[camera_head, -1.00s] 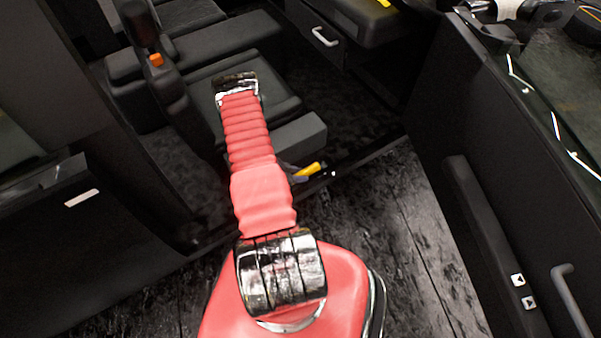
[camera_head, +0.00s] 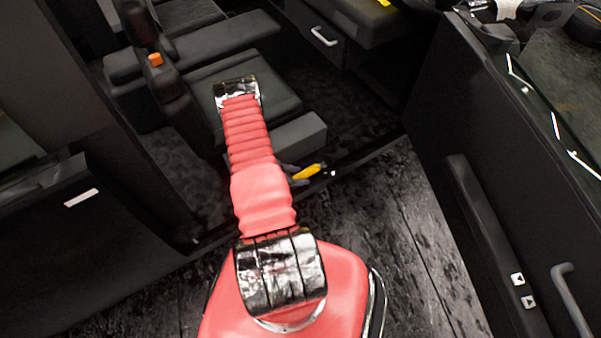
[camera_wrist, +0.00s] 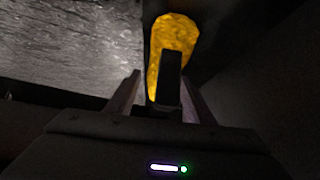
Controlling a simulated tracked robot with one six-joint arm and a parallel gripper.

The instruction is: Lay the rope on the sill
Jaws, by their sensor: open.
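I cannot pick out a rope for certain in either view. A yellow-orange rounded thing (camera_wrist: 174,38) shows beyond and between the fingers in the wrist view, with a dark upright piece in front of it. A small yellow thing (camera_head: 308,171) lies at the doorway edge in the head view, right of my red arm; it may be the same thing. My gripper (camera_wrist: 160,92) is open in the wrist view, one finger on each side of the dark piece. I cannot tell whether it touches anything. The head view hides most of my gripper behind my arm.
The dark door (camera_head: 500,200) stands open at right, with a grey pull handle (camera_head: 572,300). Its window ledge (camera_head: 530,95) carries white streaks. A black seat (camera_head: 245,90) fills the cabin behind my arm. The dark floor (camera_head: 370,240) is clear between sill and door.

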